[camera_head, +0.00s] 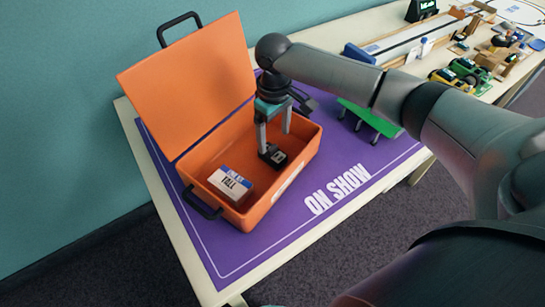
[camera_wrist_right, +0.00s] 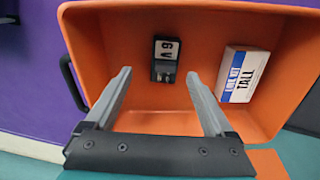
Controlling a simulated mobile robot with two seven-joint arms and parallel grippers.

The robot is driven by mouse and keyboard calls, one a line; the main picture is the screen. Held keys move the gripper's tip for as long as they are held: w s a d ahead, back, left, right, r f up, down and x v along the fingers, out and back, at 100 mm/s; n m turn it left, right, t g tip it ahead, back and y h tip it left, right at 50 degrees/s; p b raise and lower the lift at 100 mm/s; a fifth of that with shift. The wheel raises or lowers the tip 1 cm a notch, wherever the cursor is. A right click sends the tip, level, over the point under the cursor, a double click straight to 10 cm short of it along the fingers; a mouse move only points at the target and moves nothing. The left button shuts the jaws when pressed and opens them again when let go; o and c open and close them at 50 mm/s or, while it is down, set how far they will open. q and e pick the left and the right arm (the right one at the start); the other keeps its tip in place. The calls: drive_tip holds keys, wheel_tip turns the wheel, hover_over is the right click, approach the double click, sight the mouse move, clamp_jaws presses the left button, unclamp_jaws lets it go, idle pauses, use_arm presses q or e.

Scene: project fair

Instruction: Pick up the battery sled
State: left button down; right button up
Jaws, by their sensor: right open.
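My right gripper (camera_head: 274,138) reaches down into the case above the sled. Its two grey fingers are apart with nothing between them, as the right wrist view (camera_wrist_right: 159,80) also shows. In that view the sled is beyond the fingertips. My left gripper is out of view.
A white and blue box marked TALL (camera_head: 230,184) lies in the case beside the sled. The case walls rise around the gripper. A purple ON SHOW mat (camera_head: 335,203) lies beneath. A green-topped object (camera_head: 370,118) and several small models are further right on the table.

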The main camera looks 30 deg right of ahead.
sight(273, 147)
drive_tip(key=shift+f, duration=0.25)
drive_tip(key=shift+s+a+f, duration=0.1)
drive_tip(key=shift+f, duration=0.25)
drive_tip(key=f+b, duration=0.1)
drive_tip(key=f, duration=0.1)
drive_tip(key=f+b, duration=0.1)
drive_tip(key=shift+s+a+f, duration=0.2)
drive_tip(key=shift+f, duration=0.4)
drive_tip(key=shift+c, duration=1.2)
drive_tip(key=c, duration=0.6)
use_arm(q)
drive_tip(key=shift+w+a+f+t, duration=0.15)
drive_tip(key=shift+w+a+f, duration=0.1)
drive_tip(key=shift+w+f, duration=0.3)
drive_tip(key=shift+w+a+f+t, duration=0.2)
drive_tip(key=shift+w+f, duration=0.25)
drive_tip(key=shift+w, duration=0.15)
use_arm(e)
drive_tip(key=shift+r, duration=0.1)
drive_tip(key=c, duration=0.5)
